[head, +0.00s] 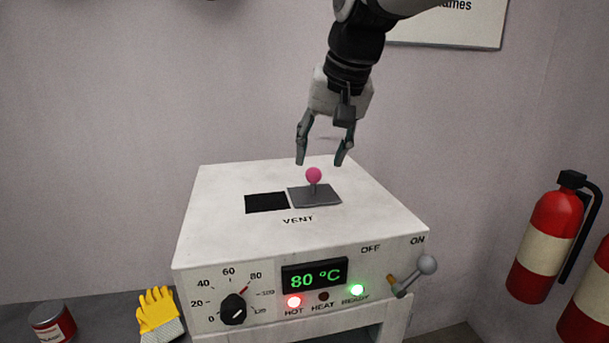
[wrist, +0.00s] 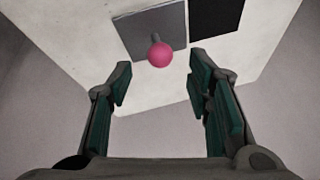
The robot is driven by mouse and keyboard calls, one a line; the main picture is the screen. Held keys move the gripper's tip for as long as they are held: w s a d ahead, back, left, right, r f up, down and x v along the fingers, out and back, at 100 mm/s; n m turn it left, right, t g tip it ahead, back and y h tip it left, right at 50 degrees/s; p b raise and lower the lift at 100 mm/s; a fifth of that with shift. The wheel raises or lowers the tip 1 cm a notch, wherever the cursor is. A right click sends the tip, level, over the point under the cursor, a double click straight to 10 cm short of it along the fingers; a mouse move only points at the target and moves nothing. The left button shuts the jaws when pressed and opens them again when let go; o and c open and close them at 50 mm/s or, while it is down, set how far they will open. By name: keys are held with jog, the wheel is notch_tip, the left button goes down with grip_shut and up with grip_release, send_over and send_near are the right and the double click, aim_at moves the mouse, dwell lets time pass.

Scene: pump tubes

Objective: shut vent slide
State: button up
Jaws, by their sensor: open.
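The vent slide is a grey plate (head: 325,197) with a pink ball knob (head: 314,175) on a short stem, on top of the white machine box (head: 215,215). The black vent opening (head: 266,203) lies uncovered to its left, beside the plate. My gripper (head: 325,163) is open and empty, pointing down just above and behind the knob. In the wrist view the knob (wrist: 160,54) shows ahead of and between the open fingers (wrist: 158,75), apart from both. The plate (wrist: 140,32) and the opening (wrist: 215,18) also show there.
The box front has a dial (head: 233,309), a display reading 80 °C (head: 314,275), lit red and green lamps and a ball-ended lever (head: 426,266). A yellow glove (head: 158,309) and red can (head: 52,322) lie left. Fire extinguishers (head: 548,240) stand right. The box top around the slide is clear.

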aim_at(315, 169)
jog(key=x, duration=0.6)
jog(key=shift+f, duration=0.25)
jog(key=shift+a, duration=0.1)
grip_shut()
